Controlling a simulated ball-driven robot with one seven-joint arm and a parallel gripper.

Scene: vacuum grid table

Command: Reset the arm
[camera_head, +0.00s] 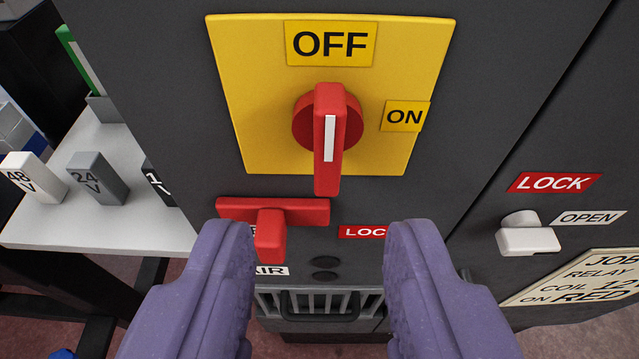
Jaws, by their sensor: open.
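My gripper (320,265) is open and empty, with its two purple fingers spread at the bottom of the view. In front of it is a dark grey cabinet (480,60). A red rotary switch (328,140) with a white mark sits on a yellow plate (240,60). The plate has an OFF label (330,43) at the top and an ON label (404,116) at the right. The switch handle stands upright in the picture. Below it, a red T-shaped handle (270,235) is just above and between the fingers; neither finger visibly touches it.
A white latch (527,235) with LOCK (553,182) and OPEN (588,217) labels is at the right, above a job card (590,277). A light table (90,225) at the left bears blocks marked 48 V (33,176) and 24 V (97,177). A vent grille (320,300) lies below.

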